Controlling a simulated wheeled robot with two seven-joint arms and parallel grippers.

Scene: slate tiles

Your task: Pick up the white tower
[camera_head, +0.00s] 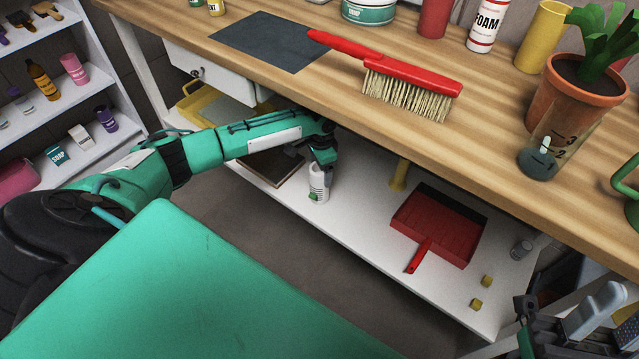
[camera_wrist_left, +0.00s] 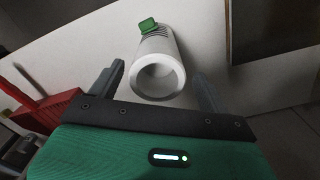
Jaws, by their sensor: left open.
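The white tower (camera_head: 318,184) is a small white cylinder with dark slots and a green patch. It stands on the white lower shelf under the bench. My left gripper (camera_head: 320,165) is at its upper end, and the wrist hides part of it. In the left wrist view the tower (camera_wrist_left: 158,48) shows its round hollow end and a green tab, with one finger of my open left gripper (camera_wrist_left: 159,80) on each side. Gaps show between fingers and tower. Part of what looks like my right gripper (camera_head: 585,318) shows at the lower right corner; its opening is unclear.
The wooden bench top (camera_head: 300,100) overhangs the lower shelf (camera_head: 350,232). On that shelf are a red dustpan (camera_head: 437,225), a dark flat item (camera_head: 268,168), a yellow tray (camera_head: 205,108), a grey can (camera_head: 521,248) and small yellow cubes. A red brush (camera_head: 390,75) lies on the bench.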

